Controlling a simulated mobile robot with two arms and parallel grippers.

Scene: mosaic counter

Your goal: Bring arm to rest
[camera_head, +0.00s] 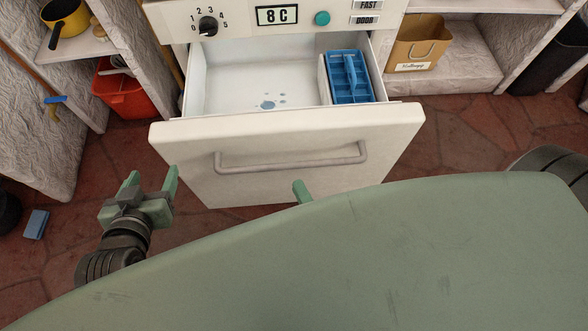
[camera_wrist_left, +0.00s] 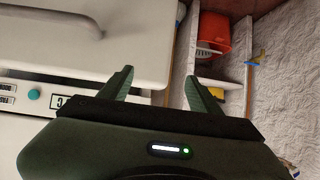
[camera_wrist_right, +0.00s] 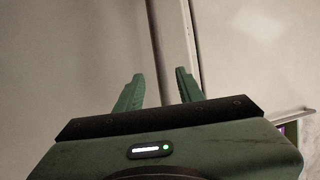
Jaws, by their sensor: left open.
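My left gripper (camera_head: 151,177) is open and empty in front of the drawer's left side. Its spread fingers also show in the left wrist view (camera_wrist_left: 159,76). My right gripper (camera_wrist_right: 160,75) shows two separated fingers in the right wrist view, with nothing visibly clamped between them. In the head view only one green fingertip (camera_head: 302,191) shows, just below the drawer handle; my green body hides the rest.
A white drawer (camera_head: 190,150) is pulled open, with a grey handle (camera_head: 290,160). It holds a blue compartmented rack (camera_head: 348,78) at its right. A red bucket (camera_head: 122,95) and yellow pot (camera_head: 68,18) are at the left, a paper bag (camera_head: 415,45) at the right. A blue block (camera_head: 36,224) lies on the floor.

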